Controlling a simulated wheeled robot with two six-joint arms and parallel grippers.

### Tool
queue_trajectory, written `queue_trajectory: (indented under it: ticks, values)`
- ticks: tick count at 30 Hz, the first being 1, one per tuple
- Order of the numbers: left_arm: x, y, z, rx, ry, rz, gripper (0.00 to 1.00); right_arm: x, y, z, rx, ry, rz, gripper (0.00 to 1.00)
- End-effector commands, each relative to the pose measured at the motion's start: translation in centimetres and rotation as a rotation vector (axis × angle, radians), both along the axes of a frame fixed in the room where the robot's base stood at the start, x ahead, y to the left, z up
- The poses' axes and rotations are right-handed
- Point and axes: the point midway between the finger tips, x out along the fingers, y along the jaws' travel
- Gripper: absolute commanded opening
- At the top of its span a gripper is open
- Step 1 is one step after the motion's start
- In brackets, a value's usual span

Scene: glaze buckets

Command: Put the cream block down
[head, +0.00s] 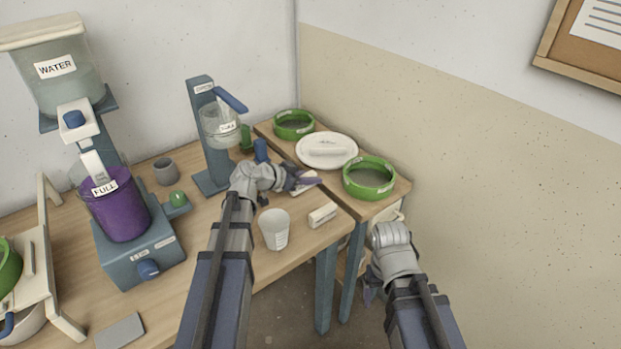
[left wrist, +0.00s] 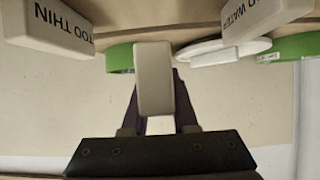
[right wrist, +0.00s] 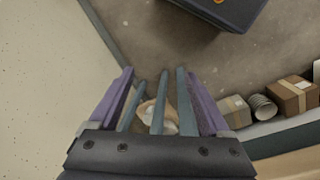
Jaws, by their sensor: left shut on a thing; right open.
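My left gripper (head: 306,182) is shut on a cream block (head: 305,187), above the right part of the wooden table. In the left wrist view the cream block (left wrist: 153,82) stands out between the fingers, and its visible face is blank. Whether it touches the table cannot be told. Another cream block (head: 323,214) with small lettering lies near the table's front edge. In the left wrist view one block reads TOO THIN (left wrist: 48,26) and another, partly cut off, ends in WATER (left wrist: 262,14). My right gripper (head: 371,287) is open and empty, beyond the table's front edge.
A white plate (head: 346,141) bearing a pale block stands between two green rings (head: 294,124) (head: 369,178). A white cup (head: 274,230) stands close to my left forearm. The dispenser stand (head: 206,140) and a purple-filled bucket (head: 122,211) are to the left. Boxes (right wrist: 292,95) sit low.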

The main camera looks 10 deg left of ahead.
Motion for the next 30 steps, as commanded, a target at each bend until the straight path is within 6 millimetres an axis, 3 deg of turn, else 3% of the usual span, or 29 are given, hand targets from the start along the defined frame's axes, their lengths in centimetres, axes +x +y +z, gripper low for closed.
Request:
queue_trajectory:
  ticks: [1,6,18,27,30]
  values:
    - [0.0,0.0,1.7,0.0,0.0,0.0,0.0,0.0,0.0,1.7,0.0,0.0,0.0,0.81]
    - [0.0,0.0,3.9,0.0,0.0,0.0,0.0,0.0,0.0,3.9,0.0,0.0,0.0,0.81]
    - [0.0,0.0,4.4,0.0,0.0,0.0,0.0,0.0,0.0,4.4,0.0,0.0,0.0,0.81]
    - [0.0,0.0,5.2,0.0,0.0,0.0,0.0,0.0,0.0,5.2,0.0,0.0,-0.001,0.5]
    - [0.0,0.0,6.1,0.0,0.0,0.0,0.0,0.0,0.0,6.1,0.0,0.0,-0.001,0.5]
